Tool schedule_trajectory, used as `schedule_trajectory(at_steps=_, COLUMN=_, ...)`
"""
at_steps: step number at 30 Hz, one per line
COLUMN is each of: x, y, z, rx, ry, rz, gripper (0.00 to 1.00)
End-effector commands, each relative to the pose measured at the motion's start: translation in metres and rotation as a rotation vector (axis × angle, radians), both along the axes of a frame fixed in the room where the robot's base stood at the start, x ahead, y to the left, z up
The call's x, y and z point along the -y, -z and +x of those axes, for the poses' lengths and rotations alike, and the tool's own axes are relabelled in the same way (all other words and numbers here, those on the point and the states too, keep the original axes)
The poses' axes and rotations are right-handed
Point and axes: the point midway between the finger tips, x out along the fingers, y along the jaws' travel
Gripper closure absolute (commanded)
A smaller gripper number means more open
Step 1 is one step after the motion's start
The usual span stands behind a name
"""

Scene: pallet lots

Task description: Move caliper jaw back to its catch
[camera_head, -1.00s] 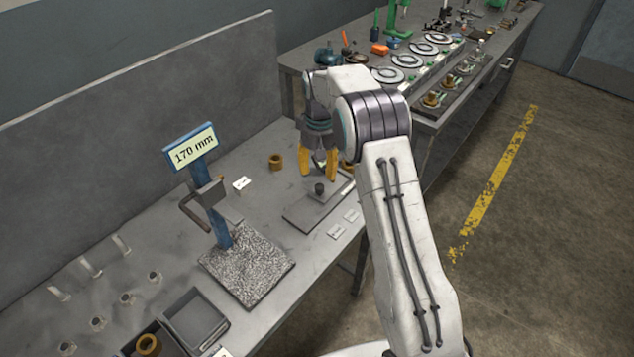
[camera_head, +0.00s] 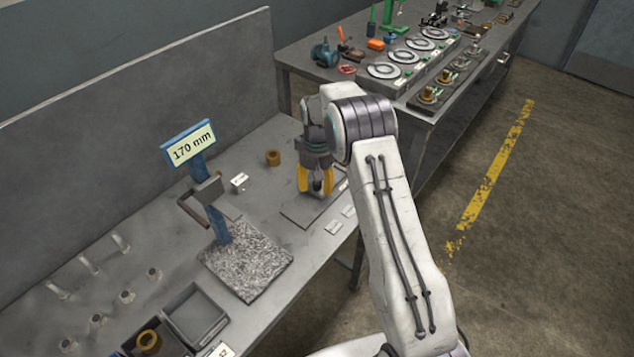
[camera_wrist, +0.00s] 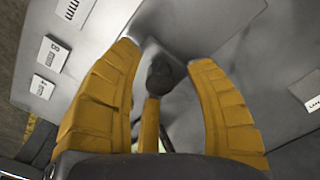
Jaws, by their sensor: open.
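My gripper (camera_head: 316,194) is over the flat grey plate (camera_head: 297,212) on the bench, its yellow fingers pointing down. In the wrist view the fingers (camera_wrist: 165,56) stand apart on both sides of a dark round knob (camera_wrist: 159,76). The knob is between them with a gap visible on each side, so it is not gripped. Which part is the caliper jaw or its catch I cannot tell for sure. A blue post with a "170 mm" sign (camera_head: 190,145) stands on a speckled base (camera_head: 246,262) to the left, carrying a grey block with a bent bar (camera_head: 207,191).
White label cards (camera_head: 333,227) lie beside the plate. A brass ring (camera_head: 273,158) and a white block (camera_head: 239,182) stand behind it. Dark bins (camera_head: 195,315) are at the front left. A second bench (camera_head: 400,68) holds dials and tools. A grey panel closes the bench's back.

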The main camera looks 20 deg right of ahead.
Motion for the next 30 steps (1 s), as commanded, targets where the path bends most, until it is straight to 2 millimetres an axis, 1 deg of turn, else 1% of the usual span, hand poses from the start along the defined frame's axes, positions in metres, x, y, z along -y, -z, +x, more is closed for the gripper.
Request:
schedule_trajectory(at_steps=3, x=0.000, y=0.000, z=0.000, rx=0.000, ry=0.000, rz=0.000, gripper=0.50)
schedule_trajectory(at_steps=20, x=0.000, y=0.000, z=0.000, rx=0.000, ry=0.000, rz=0.000, gripper=1.00)
schedule_trajectory(at_steps=26, x=0.000, y=0.000, z=0.000, rx=0.001, ry=0.000, rz=0.000, gripper=1.00)
schedule_trajectory(at_steps=28, x=-0.004, y=0.001, z=-0.002, rx=0.001, ry=-0.002, rz=0.000, gripper=1.00)
schedule_trajectory(at_steps=30, x=-0.011, y=0.002, z=-0.007, rx=0.001, ry=-0.003, rz=0.000, gripper=1.00)
